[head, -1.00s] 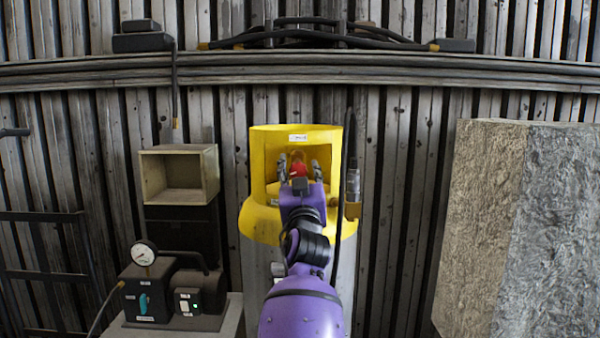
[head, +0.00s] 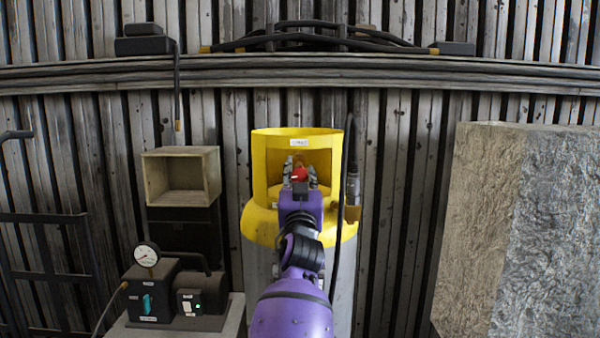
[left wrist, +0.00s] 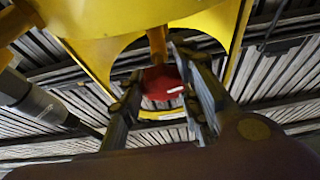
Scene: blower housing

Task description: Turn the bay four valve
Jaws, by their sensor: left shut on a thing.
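The valve's red handle (head: 299,174) sits inside the yellow housing (head: 260,215), behind its front opening. In the left wrist view the red handle (left wrist: 162,84) shows on an orange-brown stem, under the yellow housing wall (left wrist: 110,25). My left gripper (head: 300,168), on the purple arm, reaches into the opening. Its two fingers are shut on the red handle, one on each side, and hide part of it. In the left wrist view the fingers of my left gripper (left wrist: 165,95) flank the handle. A small white label (head: 300,142) on the housing is too small to read surely. My right gripper is not in view.
A gauge (head: 147,256) and dark boxes with a teal switch stand at the lower left. An open wooden box (head: 181,176) is left of the housing. A dark hose (head: 349,150) runs down the housing's right side. A large rough block (head: 520,230) stands at the right.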

